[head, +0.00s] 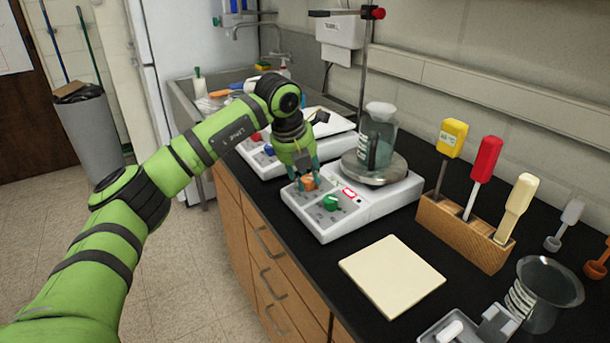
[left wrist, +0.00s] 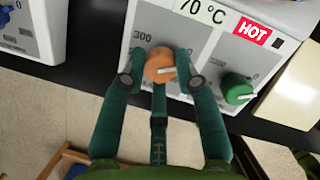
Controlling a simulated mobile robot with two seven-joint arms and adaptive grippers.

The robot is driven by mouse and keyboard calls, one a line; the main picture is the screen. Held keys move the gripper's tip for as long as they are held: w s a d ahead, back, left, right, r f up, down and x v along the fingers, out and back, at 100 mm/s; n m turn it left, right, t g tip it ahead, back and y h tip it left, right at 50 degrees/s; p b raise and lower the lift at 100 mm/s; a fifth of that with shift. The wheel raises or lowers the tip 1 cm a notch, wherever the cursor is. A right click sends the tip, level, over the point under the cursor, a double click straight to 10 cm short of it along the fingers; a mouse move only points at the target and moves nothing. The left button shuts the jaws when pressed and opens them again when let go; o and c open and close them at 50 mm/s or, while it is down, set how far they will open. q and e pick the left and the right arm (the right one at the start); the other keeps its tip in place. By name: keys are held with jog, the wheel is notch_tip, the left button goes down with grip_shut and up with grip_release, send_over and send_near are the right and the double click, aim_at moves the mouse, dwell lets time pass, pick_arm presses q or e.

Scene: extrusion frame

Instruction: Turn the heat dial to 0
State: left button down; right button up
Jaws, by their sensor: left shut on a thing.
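The orange heat dial (head: 309,183) is on the front panel of the white hot plate (head: 375,198). My left gripper (head: 305,177) is over it from above, and its fingers are shut around the dial. The left wrist view shows the orange dial (left wrist: 160,65) between the teal fingers, with its pale pointer line towards the right. A "300" mark is at the dial's upper left. The display (left wrist: 202,10) reads "70 °C", its first digit partly cut off, beside a red HOT sign (left wrist: 257,33). My right gripper is not in view.
A green dial (head: 330,202) is just right of the orange one. A glass beaker (head: 376,140) stands on the hot plate's round top. A second white device (head: 262,155) is behind. A cream pad (head: 392,275) and wooden block with handled tools (head: 450,228) are to the right.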

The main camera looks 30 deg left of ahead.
pick_arm(q)
jog(key=shift+d, duration=0.1)
dwell(0.4)
jog(key=c, duration=0.9)
grip_release()
jog(key=shift+w, duration=0.1)
jog(key=shift+c, duration=0.2)
jog(key=shift+r, duration=0.2)
jog(key=v, duration=1.1)
jog(key=shift+r, duration=0.25)
